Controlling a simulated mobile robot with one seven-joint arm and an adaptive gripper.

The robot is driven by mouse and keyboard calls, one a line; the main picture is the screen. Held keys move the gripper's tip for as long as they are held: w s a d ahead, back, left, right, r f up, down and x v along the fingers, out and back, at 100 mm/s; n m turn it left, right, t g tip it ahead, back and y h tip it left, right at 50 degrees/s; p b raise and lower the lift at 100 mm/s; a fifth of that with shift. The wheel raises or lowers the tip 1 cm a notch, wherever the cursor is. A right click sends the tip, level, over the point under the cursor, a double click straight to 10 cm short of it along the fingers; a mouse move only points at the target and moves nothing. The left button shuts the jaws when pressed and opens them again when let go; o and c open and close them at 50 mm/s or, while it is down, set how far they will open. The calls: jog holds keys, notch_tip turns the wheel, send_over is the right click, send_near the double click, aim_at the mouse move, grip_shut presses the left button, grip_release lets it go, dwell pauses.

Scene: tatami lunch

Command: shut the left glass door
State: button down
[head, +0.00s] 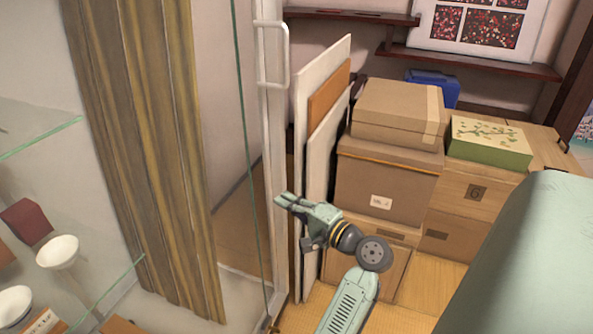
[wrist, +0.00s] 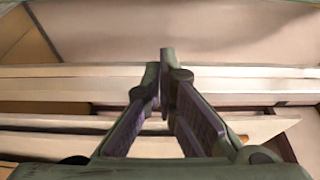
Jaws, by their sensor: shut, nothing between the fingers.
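The left glass door stands open, with its pale upright frame (head: 272,150) in the middle of the head view. A white bar handle (head: 285,55) is on the upper part of that frame. My gripper (head: 278,200) is shut and empty, its fingertips at the frame's edge well below the handle. I cannot tell whether they touch it. In the wrist view my gripper (wrist: 165,75) has its fingertips together, and a pale long bar (wrist: 240,72) runs across behind them.
Glass shelves with a white bowl (head: 58,252) and a dark red box (head: 27,220) are at left. A brown curtain (head: 140,120) hangs beside them. Pale boards (head: 325,90) lean just right of the door. Cardboard boxes (head: 388,180) are stacked further right.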

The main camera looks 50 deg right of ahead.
jog(key=w, duration=0.4)
jog(key=shift+a+r, duration=0.1)
jog(key=shift+a, duration=0.05)
jog(key=shift+s+a+p, duration=0.25)
jog(key=shift+s+a, duration=0.05)
jog(key=shift+a, duration=0.3)
jog(key=shift+s+a+p, duration=0.2)
jog(key=shift+s+a, duration=0.05)
jog(key=shift+a, duration=0.3)
jog(key=shift+s+a, duration=0.3)
jog(key=shift+a, duration=0.4)
jog(key=shift+a, duration=0.1)
